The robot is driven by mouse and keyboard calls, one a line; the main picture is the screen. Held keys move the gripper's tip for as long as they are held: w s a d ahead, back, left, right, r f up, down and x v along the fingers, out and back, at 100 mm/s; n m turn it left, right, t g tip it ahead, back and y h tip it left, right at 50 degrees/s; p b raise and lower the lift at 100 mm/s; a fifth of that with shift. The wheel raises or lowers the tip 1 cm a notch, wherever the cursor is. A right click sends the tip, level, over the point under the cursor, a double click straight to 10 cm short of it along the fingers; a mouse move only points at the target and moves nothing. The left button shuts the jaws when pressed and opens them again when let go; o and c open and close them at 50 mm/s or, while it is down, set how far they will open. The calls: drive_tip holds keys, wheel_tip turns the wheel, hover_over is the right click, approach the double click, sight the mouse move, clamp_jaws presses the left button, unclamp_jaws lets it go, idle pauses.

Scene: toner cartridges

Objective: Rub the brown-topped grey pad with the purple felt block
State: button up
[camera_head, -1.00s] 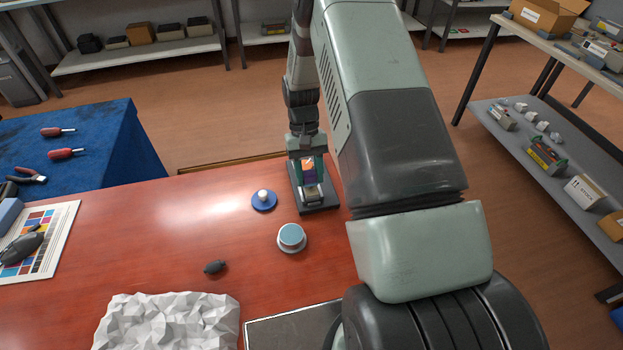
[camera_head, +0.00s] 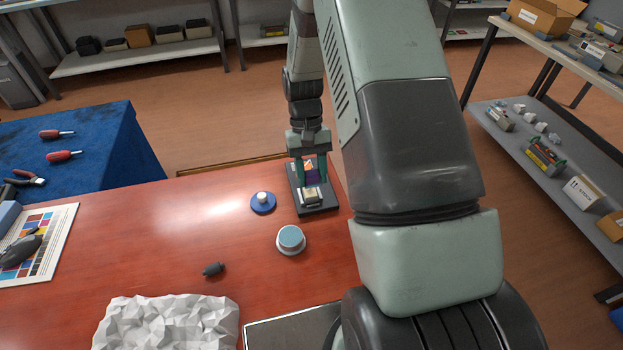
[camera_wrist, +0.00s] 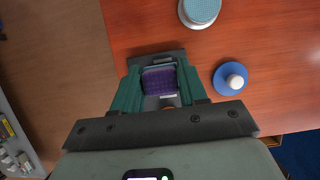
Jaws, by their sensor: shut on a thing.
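My gripper (camera_head: 311,178) is at the far end of the red table, over a dark flat holder (camera_head: 323,206). Its green fingers are shut on the purple felt block, which shows between them in the wrist view (camera_wrist: 159,80) and partly in the head view (camera_head: 312,177). A small grey piece with a pale brownish top (camera_head: 312,194) sits on the holder just on the near side of the fingers; it looks like the pad, but I cannot be sure. The block's underside is hidden, so I cannot tell whether it touches the pad.
A small dark object (camera_head: 213,269) and crumpled white material (camera_head: 166,325) lie nearer. The table's far edge is close behind the holder.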

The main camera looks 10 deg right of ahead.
sight(312, 186)
drive_tip(key=shift+r, duration=1.5)
drive_tip(key=shift+f, duration=0.15)
drive_tip(key=shift+f, duration=3.5)
drive_tip(key=shift+w+f, duration=0.25)
drive_tip(key=shift+f, duration=0.05)
drive_tip(key=shift+c, duration=0.4)
drive_tip(key=shift+w+f, duration=0.15)
drive_tip(key=shift+w, duration=1.7)
drive_tip(key=s, duration=0.4)
drive_tip(key=shift+s, duration=0.15)
drive_tip(key=shift+r, duration=4.1)
